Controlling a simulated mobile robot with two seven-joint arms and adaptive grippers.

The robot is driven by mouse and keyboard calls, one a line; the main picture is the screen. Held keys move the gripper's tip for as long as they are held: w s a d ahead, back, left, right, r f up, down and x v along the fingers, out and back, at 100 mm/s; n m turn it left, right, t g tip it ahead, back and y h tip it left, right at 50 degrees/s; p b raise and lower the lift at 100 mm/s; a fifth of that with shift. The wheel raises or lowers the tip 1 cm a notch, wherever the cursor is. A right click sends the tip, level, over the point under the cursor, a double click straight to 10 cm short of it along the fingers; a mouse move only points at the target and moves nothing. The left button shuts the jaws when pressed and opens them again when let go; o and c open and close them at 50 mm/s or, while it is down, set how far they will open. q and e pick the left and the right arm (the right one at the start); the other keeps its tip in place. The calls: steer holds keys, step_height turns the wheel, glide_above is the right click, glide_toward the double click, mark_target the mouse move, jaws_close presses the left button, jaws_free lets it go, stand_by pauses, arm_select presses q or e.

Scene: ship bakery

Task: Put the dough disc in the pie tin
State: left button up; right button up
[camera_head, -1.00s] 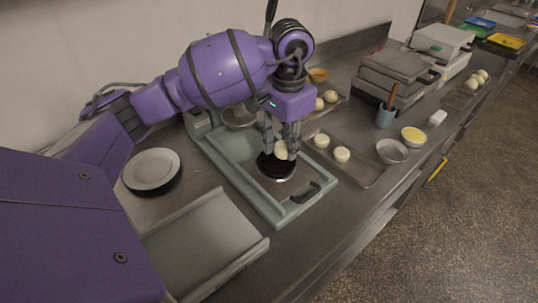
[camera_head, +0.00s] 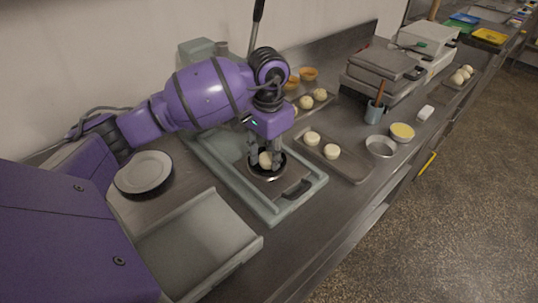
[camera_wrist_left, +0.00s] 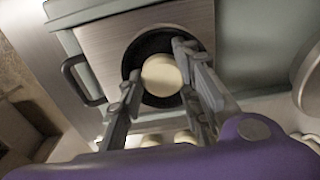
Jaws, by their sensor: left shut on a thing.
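The pale, round dough disc (camera_head: 265,160) is between the fingers of my left gripper (camera_head: 266,164), which is shut on it. The dark round pie tin (camera_head: 269,178) sits on the metal plate of a grey-green press base. The disc is over the middle of the tin, within its rim as seen from the head. In the left wrist view the disc (camera_wrist_left: 161,74) covers part of the black tin (camera_wrist_left: 150,45), with a finger on each side. I cannot tell whether the disc touches the tin's bottom. My right gripper is out of view.
A tray (camera_head: 352,169) with two more pale discs lies to the right. Dough balls (camera_head: 320,95) sit behind it. A metal bowl (camera_head: 380,147), a yellow-filled bowl (camera_head: 402,131) and a cup (camera_head: 374,113) stand further right. A plate stack (camera_head: 145,171) is at left.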

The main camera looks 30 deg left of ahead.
mark_target(269, 163)
arm_select(q)
steer(key=shift+s+d+f, duration=0.1)
steer(key=shift+s+f, duration=0.1)
steer(key=shift+f, duration=0.3)
steer(key=shift+s+f, duration=0.15)
steer(key=shift+f, duration=0.3)
steer(key=shift+c, duration=0.2)
steer(key=o, duration=0.9)
steer(key=shift+c, duration=0.2)
steer(key=shift+o, duration=0.6)
steer(key=shift+w, duration=0.1)
step_height(269, 163, up, 14)
steer(key=shift+w, duration=0.25)
steer(key=shift+f, duration=0.1)
